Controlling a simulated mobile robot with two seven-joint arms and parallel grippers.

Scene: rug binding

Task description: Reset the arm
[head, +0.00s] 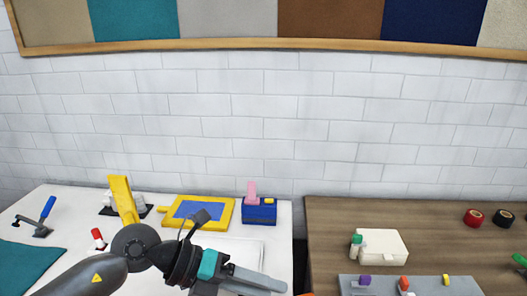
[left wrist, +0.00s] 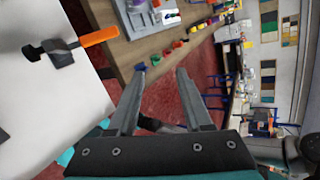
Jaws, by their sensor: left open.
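My left arm comes in from the lower left of the head view. Its gripper (head: 256,282) is over the front right part of the white table (head: 278,240), near the gap to the wooden table. In the left wrist view the two fingers of this gripper (left wrist: 161,72) stand apart with nothing between them. Beyond them the red floor and the wooden table's edge show. My right gripper is not in view.
The white table holds a teal piece (head: 30,262), a blue-handled tool (head: 47,208), a yellow-framed blue pad (head: 200,210) and a blue box (head: 260,211). The wooden table (head: 330,230) at right holds a white box (head: 381,246) and a grey tray (head: 425,287).

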